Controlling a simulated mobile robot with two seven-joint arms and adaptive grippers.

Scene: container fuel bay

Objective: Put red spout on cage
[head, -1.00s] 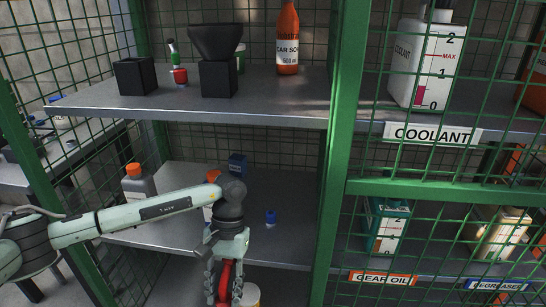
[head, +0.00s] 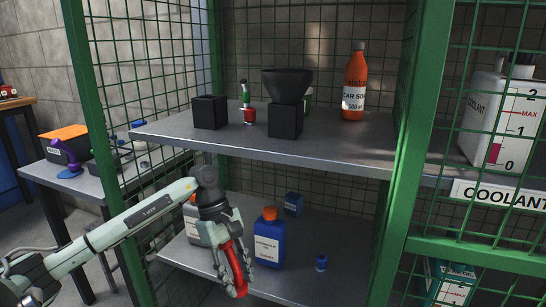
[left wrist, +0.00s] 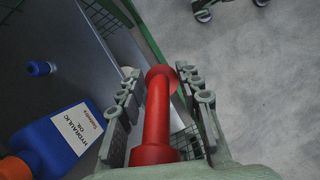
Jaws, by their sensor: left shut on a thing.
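My left gripper (head: 235,272) is shut on the red spout (head: 238,262). The spout hangs between the fingers in front of the lower shelf (head: 290,278) of the green cage (head: 408,150). In the left wrist view the spout (left wrist: 157,115) is a red tube with wider ends, lying between the two fingers (left wrist: 160,105). The upper shelf (head: 330,150) of the cage is above the gripper. My right gripper is not in view.
The upper shelf holds a black box (head: 210,112), a black funnel on a block (head: 286,105), a small red-green item (head: 248,112) and an orange bottle (head: 354,85). Its front right part is clear. A blue hydraulic oil bottle (head: 270,242) stands below, near the gripper.

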